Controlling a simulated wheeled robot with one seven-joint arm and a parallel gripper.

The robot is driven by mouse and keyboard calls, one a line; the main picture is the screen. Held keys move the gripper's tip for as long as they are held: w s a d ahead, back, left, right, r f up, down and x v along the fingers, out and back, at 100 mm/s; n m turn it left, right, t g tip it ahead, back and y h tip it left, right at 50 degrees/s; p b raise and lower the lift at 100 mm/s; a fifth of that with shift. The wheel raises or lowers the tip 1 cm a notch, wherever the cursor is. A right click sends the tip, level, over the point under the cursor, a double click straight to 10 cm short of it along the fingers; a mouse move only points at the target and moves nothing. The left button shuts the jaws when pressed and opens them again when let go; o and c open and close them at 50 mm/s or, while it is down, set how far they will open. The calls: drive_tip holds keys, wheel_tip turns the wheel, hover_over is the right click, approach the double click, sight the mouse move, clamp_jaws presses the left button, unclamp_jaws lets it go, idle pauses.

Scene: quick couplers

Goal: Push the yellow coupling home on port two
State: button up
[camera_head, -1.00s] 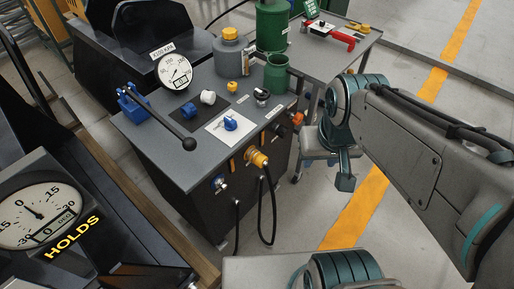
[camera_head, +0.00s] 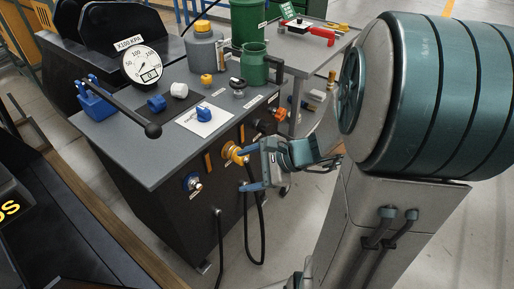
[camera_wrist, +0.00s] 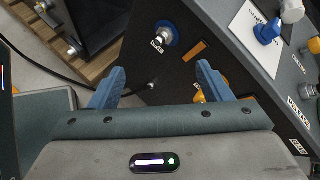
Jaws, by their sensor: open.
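The yellow coupling (camera_head: 231,152) is on the middle port of the cabinet's dark front panel. I cannot tell how far it is seated, and port numbers are unreadable. A black hose (camera_head: 263,225) hangs below it. My gripper (camera_head: 247,169) is open in front of the panel. Its upper blue finger is close beside the coupling and overlaps it in the head view; contact cannot be told. The lower finger is in front of the hose. In the wrist view my gripper (camera_wrist: 160,86) has nothing between its fingers, and a sliver of yellow shows behind the right finger.
A blue-ringed port (camera_head: 192,183) is left of the coupling; an orange fitting (camera_head: 278,114) is right of it. The cabinet top (camera_head: 150,140) carries a gauge (camera_head: 141,64), a black-handled lever (camera_head: 153,130), knobs and a green jug (camera_head: 254,66). Open floor lies in front.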

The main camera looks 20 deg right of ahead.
sight(245, 158)
drive_tip(key=w+d+f+m+t+h+b, duration=0.2)
drive_tip(key=w+d+f+m+t+b, duration=0.35)
drive_tip(key=d+f+m, duration=0.35)
drive_tip(key=x, duration=0.4)
drive_tip(key=b+x, duration=0.1)
drive_tip(key=x, duration=0.4)
drive_tip(key=b+x, duration=0.1)
drive_tip(key=x, duration=0.3)
drive_tip(key=shift+w+d+r, duration=0.1)
drive_tip(key=shift+w, duration=0.5)
drive_tip(key=shift+d, duration=0.1)
drive_tip(key=c, duration=1.2)
